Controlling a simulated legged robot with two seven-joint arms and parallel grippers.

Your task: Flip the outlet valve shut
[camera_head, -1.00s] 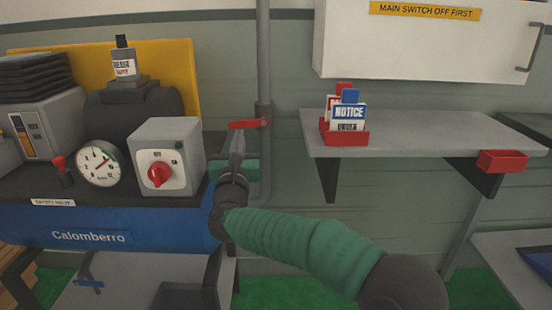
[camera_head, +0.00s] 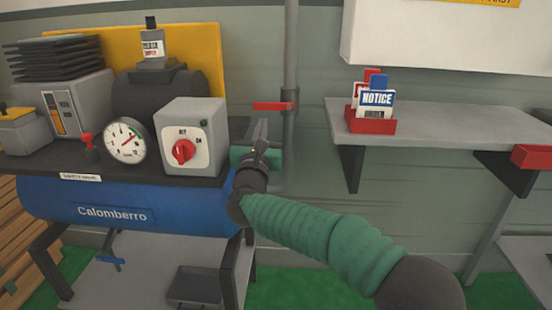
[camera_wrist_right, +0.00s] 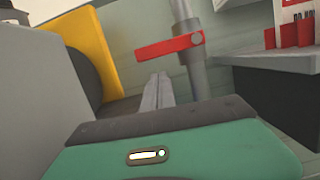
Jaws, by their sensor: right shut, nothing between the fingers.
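The outlet valve's red lever (camera_head: 272,106) sits on the vertical grey pipe (camera_head: 290,60), right of the compressor. The lever lies about level and points left from the pipe. In the right wrist view the red lever (camera_wrist_right: 170,47) shows above my fingertips, with its right end at the pipe. My right gripper (camera_head: 263,128) is shut and empty, just below the lever. A small gap shows between them in the head view. In the right wrist view the closed fingers (camera_wrist_right: 157,85) point up toward the lever. My left gripper is not in view.
The blue compressor (camera_head: 150,212) stands left, with a grey switch box (camera_head: 195,130) with a red knob and a gauge (camera_head: 125,140) on top. A grey shelf (camera_head: 450,125) with a red card holder (camera_head: 372,122) is at right. The wall behind the pipe is clear.

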